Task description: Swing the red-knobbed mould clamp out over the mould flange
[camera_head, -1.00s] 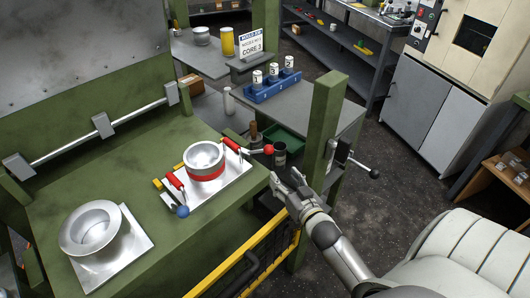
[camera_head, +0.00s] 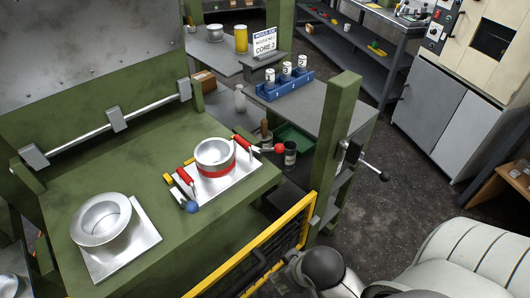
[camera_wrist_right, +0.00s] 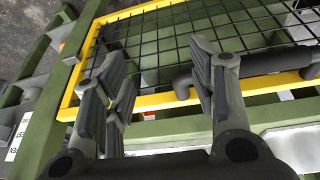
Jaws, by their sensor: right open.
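The mould (camera_head: 214,155) is a silvery round pot with a red band, standing on a bright plate on the green press bed. The red-knobbed clamp (camera_head: 280,148) lies at its right rear. Its red ball sticks out to the right past the bed's edge, away from the mould flange. A second clamp with a blue knob (camera_head: 192,207) sits at the mould's front left. My right gripper (camera_wrist_right: 160,88) is open and empty in the wrist view, facing the yellow guard. In the head view only its arm shows, low in the picture, well below the red knob. My left gripper is not in view.
A yellow-framed mesh guard (camera_head: 292,222) with a dark handle stands in front of the bed. A green post (camera_head: 336,140) rises right of the red knob. A silvery funnel-shaped part (camera_head: 101,220) sits on the bed's left. A blue rack (camera_head: 284,86) holds white cans behind.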

